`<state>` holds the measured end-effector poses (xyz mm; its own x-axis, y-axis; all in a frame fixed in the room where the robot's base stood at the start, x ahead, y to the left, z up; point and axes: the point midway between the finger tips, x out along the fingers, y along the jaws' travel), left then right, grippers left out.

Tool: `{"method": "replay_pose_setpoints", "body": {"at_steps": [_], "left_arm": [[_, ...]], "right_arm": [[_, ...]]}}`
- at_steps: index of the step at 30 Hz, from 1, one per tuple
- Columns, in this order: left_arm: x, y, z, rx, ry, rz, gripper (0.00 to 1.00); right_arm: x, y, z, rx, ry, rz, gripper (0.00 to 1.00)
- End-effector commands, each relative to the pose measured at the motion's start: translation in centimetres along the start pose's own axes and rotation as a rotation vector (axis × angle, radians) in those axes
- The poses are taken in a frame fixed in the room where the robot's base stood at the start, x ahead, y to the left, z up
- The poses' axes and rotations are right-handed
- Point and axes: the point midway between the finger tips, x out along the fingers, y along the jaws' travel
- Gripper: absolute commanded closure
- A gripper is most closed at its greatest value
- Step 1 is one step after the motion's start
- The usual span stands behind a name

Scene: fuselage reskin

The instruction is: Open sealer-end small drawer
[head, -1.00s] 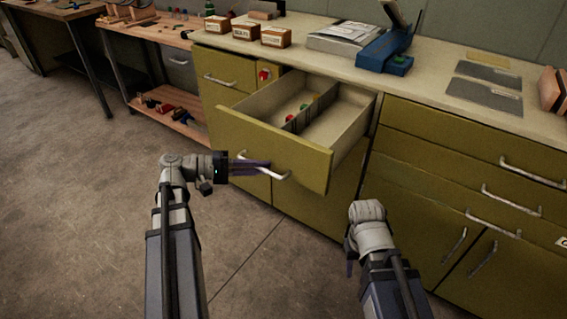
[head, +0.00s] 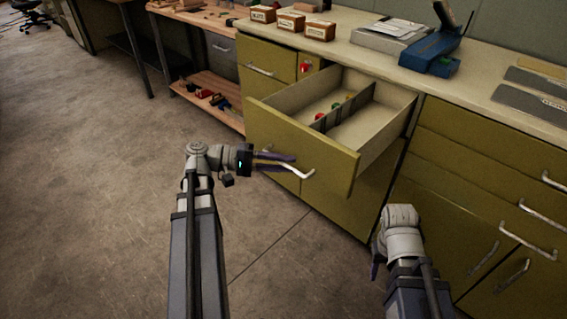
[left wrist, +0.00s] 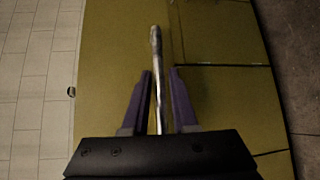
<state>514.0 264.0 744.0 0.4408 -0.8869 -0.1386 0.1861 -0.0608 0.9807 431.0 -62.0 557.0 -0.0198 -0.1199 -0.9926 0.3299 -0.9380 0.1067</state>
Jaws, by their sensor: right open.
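An olive drawer (head: 300,138) is pulled well out of the cabinet, showing a pale inside with a dark divider and several small coloured items. Its metal bar handle (head: 298,171) is on the front. My left gripper (head: 293,165) is at this handle with its fingers apart. In the left wrist view the handle (left wrist: 156,60) runs between the two purple fingers (left wrist: 160,85), with a gap on each side. My right gripper (head: 377,265) is low in front of the cabinet, away from any handle; its fingers are mostly hidden behind the wrist.
A shut drawer (head: 268,62) and a small red-knobbed front (head: 306,67) are left of the open drawer. Labelled boxes (head: 291,22) and a blue device (head: 432,55) stand on the counter. Shut drawers and doors fill the right. The floor at left is clear.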

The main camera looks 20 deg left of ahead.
Motion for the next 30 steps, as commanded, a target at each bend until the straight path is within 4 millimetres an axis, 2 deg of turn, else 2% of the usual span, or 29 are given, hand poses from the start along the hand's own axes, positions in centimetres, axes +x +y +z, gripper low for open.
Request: {"method": "replay_pose_setpoints", "body": {"at_steps": [5,12,18,23,30], "left_arm": [[-0.7,0.1,-0.1,0.000,0.001,0.001,0.74],[-4.5,0.1,-0.2,-0.001,0.003,0.000,0.74],[-7.0,0.1,-0.1,0.000,0.002,0.000,0.74],[-7.8,0.0,0.0,0.000,0.001,0.000,0.74],[-7.8,0.0,0.0,0.000,0.000,0.000,0.74]], "right_arm": [[-0.1,0.0,0.0,0.000,0.000,0.000,0.50],[-0.7,0.1,0.0,0.000,0.000,-0.001,0.50],[-1.0,0.1,0.1,0.001,0.000,-0.002,0.50],[-1.1,0.1,0.1,0.001,0.000,-0.002,0.50],[-1.1,0.1,0.1,0.001,0.000,-0.002,0.50]]}}
